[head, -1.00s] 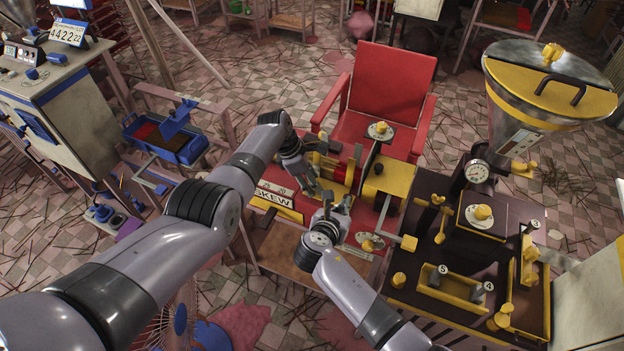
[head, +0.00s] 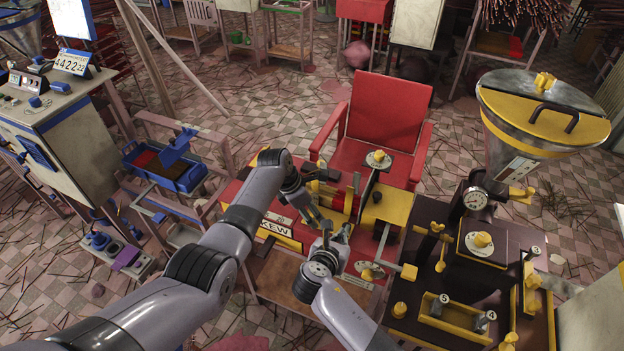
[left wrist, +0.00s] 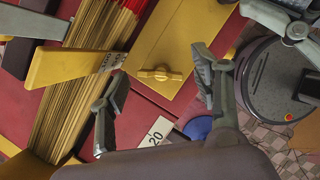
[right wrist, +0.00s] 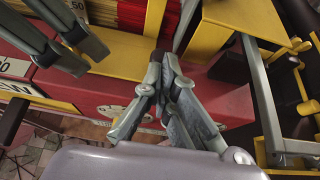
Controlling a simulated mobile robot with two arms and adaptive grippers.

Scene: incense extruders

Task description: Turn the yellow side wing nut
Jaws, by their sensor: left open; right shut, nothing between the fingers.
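The yellow wing nut (left wrist: 160,75) sits on a flat yellow panel (left wrist: 178,30) in the left wrist view. My left gripper (left wrist: 160,77) is open, with one finger to either side of the nut in the picture. Whether the fingers touch the panel is unclear. In the head view my left gripper (head: 318,222) is over the front of the red machine and the nut cannot be made out. My right gripper (right wrist: 164,62) is shut and empty beside the machine's red front. It is close to my left gripper, whose fingers (right wrist: 50,40) show in the right wrist view.
Thin incense sticks (left wrist: 85,75) lie in a channel beside the yellow panel. A dark machine with yellow knobs (head: 481,240) and a hopper (head: 540,115) stand right. A red chair (head: 388,110) is behind. Blue trays (head: 165,170) are left.

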